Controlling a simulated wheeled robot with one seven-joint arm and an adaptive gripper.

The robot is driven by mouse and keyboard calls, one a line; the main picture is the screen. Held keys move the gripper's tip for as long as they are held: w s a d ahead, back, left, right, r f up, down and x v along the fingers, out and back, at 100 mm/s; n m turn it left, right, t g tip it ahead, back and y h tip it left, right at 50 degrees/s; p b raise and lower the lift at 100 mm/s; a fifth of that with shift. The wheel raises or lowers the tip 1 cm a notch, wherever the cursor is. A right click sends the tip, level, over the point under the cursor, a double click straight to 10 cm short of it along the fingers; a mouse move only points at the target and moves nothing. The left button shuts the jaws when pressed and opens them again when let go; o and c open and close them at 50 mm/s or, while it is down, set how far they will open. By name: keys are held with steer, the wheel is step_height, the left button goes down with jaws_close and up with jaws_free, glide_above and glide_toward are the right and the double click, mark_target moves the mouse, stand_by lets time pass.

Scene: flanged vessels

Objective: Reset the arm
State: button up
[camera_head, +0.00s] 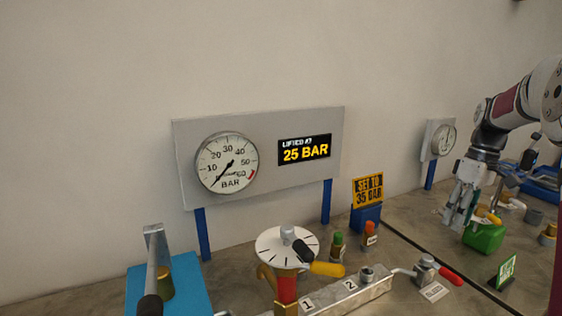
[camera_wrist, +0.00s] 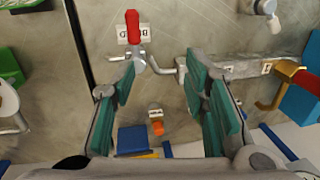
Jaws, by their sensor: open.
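My gripper (camera_head: 459,222) hangs fingers down at the right of the head view, above the bench and near a green container (camera_head: 485,237). In the wrist view its two green-padded fingers (camera_wrist: 160,70) stand well apart with nothing between them. My arm reaches in from the right edge, bent at the elbow. Beyond the fingertips, in the wrist view, lies a small grey valve with a red handle (camera_wrist: 132,26); its red handle also shows in the head view (camera_head: 450,276).
A gauge panel (camera_head: 262,122) shows 25 BAR. A yellow "SET TO 35 BAR" sign (camera_head: 368,190) stands beside orange- and green-capped bottles.

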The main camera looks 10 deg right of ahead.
steer(key=s+a+r+m+t+h, duration=0.1)
steer(key=s+a+r, duration=0.4)
steer(key=a, duration=0.4)
steer(key=s+a+r+m+t+h, duration=0.1)
steer(key=s+a+r, duration=0.35)
steer(key=a, duration=0.45)
steer(key=s+a+f+m+t, duration=0.1)
steer(key=s+a+f, duration=0.1)
steer(key=s+a, duration=0.3)
steer(key=s+a+f+t, duration=0.2)
steer(key=s+a, duration=0.3)
steer(key=s, duration=0.6)
steer(key=shift+a+m+t, duration=0.3)
steer(key=shift+a+m, duration=0.1)
